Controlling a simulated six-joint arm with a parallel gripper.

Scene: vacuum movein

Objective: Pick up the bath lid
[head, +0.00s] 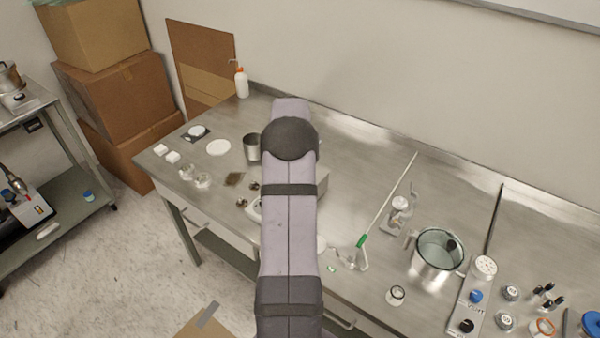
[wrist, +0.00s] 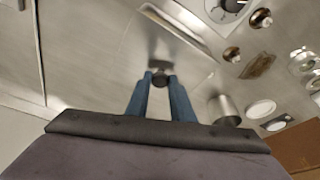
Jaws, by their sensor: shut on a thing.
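In the wrist view my gripper (wrist: 160,79) has its two blue fingers closed on a small dark knob (wrist: 160,77), apparently the bath lid's knob. A grey metallic shape lies just beyond the knob, but its outline blends with the steel bench, so I cannot tell the lid's edge or its height above the bench. In the head view my arm hides the gripper and what it holds. An open steel bath (head: 437,256) with liquid in it stands uncovered on the right part of the bench.
A steel beaker (head: 252,147) stands left of my arm; it also shows in the wrist view (wrist: 224,110). A white disc (head: 218,147) and glassware (head: 202,180) lie farther left. A funnel with a green clip (head: 361,240) and a long rod stands between my arm and the bath.

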